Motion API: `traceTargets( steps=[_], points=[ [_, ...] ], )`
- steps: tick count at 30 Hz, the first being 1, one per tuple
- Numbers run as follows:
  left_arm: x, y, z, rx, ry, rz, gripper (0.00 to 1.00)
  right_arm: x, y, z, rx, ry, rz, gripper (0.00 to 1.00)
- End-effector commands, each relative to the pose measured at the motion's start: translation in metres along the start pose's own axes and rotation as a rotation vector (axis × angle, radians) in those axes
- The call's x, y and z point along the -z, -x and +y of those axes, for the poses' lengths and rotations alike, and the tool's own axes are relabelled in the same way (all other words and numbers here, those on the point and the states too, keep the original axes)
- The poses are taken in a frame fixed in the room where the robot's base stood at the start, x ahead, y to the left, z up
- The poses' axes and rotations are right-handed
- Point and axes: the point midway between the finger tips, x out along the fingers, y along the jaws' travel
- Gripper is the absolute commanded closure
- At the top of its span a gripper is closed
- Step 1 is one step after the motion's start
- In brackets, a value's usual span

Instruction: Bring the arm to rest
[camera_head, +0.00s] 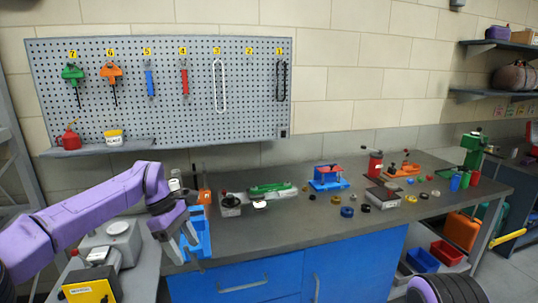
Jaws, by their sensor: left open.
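My left arm (88,212) is purple and comes in from the left, bent at the elbow. Its left gripper (190,256) hangs downward at the left front edge of the dark workbench, with its grey fingers apart. I see nothing held between the fingers. A blue object (199,232) is just behind the gripper and partly hidden by it; I cannot tell whether they touch. My right gripper is not in view; a purple and black part at the bottom right seems to be of my right arm.
The workbench (290,232) carries a green-topped device (270,188), a blue vise-like tool (328,178), a red bottle (375,164) and several small round parts. A grey machine with a yellow box (92,288) stands at the lower left. A pegboard (200,110) with tools hangs behind.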

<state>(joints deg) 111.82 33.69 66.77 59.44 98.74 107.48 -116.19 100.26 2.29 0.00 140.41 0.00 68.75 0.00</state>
Motion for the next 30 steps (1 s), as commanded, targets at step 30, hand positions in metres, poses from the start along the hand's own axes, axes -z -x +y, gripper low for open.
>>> traceTargets(
  steps=[30],
  points=[
    [0.093,-0.324,-0.161,-0.416,-0.270,0.914,0.36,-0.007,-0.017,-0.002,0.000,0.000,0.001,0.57]
  ],
)
